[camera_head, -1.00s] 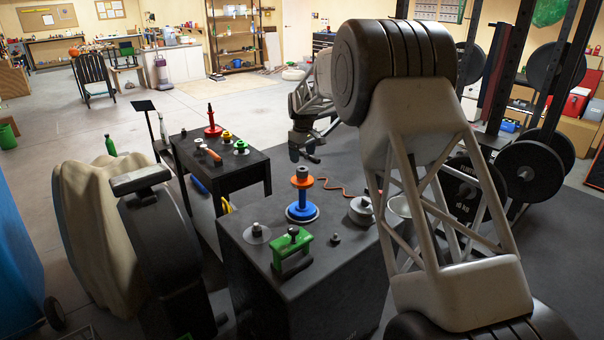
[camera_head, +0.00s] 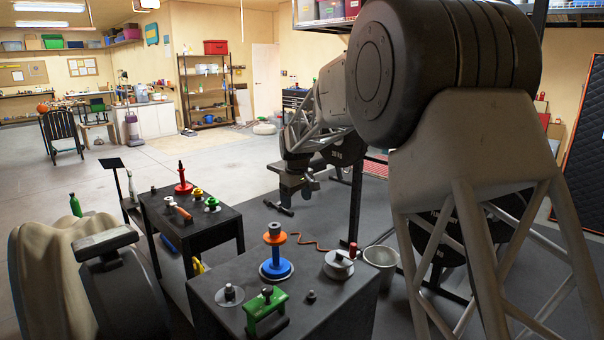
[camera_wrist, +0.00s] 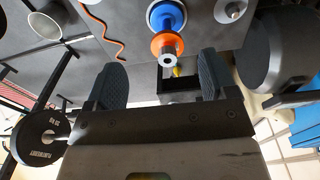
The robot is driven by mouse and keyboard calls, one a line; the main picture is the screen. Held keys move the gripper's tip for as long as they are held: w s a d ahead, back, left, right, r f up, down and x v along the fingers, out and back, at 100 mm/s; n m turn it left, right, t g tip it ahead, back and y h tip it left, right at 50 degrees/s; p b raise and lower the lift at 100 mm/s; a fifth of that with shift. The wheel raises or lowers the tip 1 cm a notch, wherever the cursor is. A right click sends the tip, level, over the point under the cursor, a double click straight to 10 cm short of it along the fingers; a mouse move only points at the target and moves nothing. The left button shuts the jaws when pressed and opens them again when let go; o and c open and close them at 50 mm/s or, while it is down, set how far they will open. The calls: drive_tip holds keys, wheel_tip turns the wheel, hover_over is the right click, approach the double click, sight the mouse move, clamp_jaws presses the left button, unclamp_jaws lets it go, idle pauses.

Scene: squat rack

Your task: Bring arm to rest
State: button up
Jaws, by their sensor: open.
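My gripper (camera_head: 298,195) hangs at the end of my arm in the head view, above and behind the near black table. It is apart from everything on the tables. In the wrist view my gripper (camera_wrist: 160,78) shows two dark fingers spread wide with nothing held between them. The blue and orange spool (camera_wrist: 168,25) shows beyond the fingers. In the head view that spool (camera_head: 275,258) stands upright on the near table. My large arm links fill the right side of the head view.
The near table (camera_head: 330,315) also holds a green clamp-like piece (camera_head: 265,312), a grey round piece (camera_head: 338,265) and small metal parts. The far table (camera_head: 200,226) holds a red-based post (camera_head: 183,181) and other pieces. A bucket (camera_head: 380,266) stands at the right. Open floor lies beyond.

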drive_tip(key=s+d+r+m, duration=0.1)
drive_tip(key=s+d+r, duration=0.25)
drive_tip(key=s, duration=0.55)
drive_tip(key=s+d+r+m, duration=0.2)
drive_tip(key=s+d, duration=0.3)
drive_tip(key=s, duration=0.4)
drive_tip(key=s+d+r+m, duration=0.1)
drive_tip(key=s+d+r, duration=0.3)
drive_tip(key=s, duration=0.5)
drive_tip(key=s+d+f+m, duration=0.1)
drive_tip(key=s+d+f, duration=0.1)
drive_tip(key=s, duration=0.8)
drive_tip(key=s+d+f+m+t, duration=0.1)
drive_tip(key=s+d+f+m, duration=0.1)
drive_tip(key=s, duration=0.8)
drive_tip(key=s+d+f+m, duration=0.1)
drive_tip(key=s+d+f, duration=0.3)
drive_tip(key=s, duration=0.6)
drive_tip(key=shift+m+t, duration=0.4)
drive_tip(key=shift+w, duration=0.1)
